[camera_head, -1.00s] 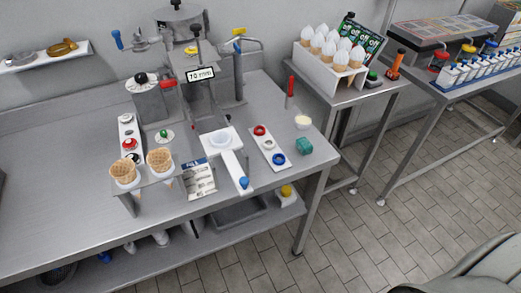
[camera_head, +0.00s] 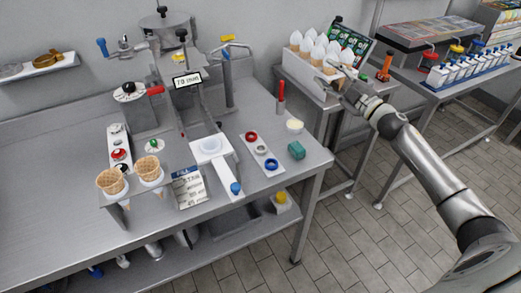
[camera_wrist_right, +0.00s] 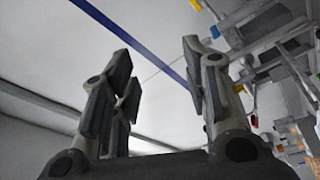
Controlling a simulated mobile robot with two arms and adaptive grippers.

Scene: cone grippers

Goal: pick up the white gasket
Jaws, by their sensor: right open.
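A white strip (camera_head: 244,127) on the steel table carries a red ring (camera_head: 251,136), a pale ring in the middle and a blue ring (camera_head: 271,164). The pale middle ring (camera_head: 261,150) looks like the white gasket; it is small and blends with the strip. My right gripper (camera_head: 342,80) is open and empty, up and to the right of the strip, in front of the cone stand. In the right wrist view its fingers (camera_wrist_right: 158,85) are spread with nothing between them. My left gripper is not in view.
A red upright handle (camera_head: 281,94) stands behind. The cone stand (camera_head: 305,72) is on the side table.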

